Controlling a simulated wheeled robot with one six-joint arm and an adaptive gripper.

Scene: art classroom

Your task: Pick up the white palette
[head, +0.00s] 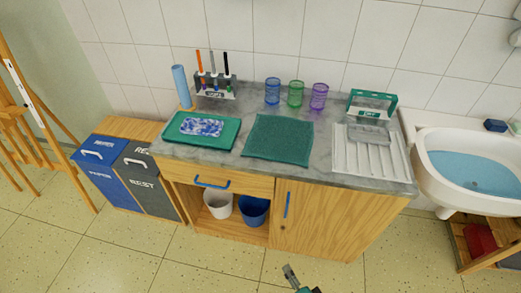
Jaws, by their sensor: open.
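A flat blue-and-white patterned piece (201,126) lies on a green tray (222,143) at the left of the grey counter. It may be the white palette, but I cannot tell. No plain white palette stands out in the head view. My gripper (289,270) shows only as a small grey and dark end at the bottom edge, in front of the cabinet and well below the counter top. It is open, and I see nothing in it. The gap between its fingers is too small to make out.
The grey counter (228,168) also bears a teal mat (279,138), a blue roll (181,86), a pen stand (216,92), coloured cups (295,94) and a white ribbed drainer (372,159). Bins (104,167) stand left, a sink (440,145) right. The floor in front is clear.

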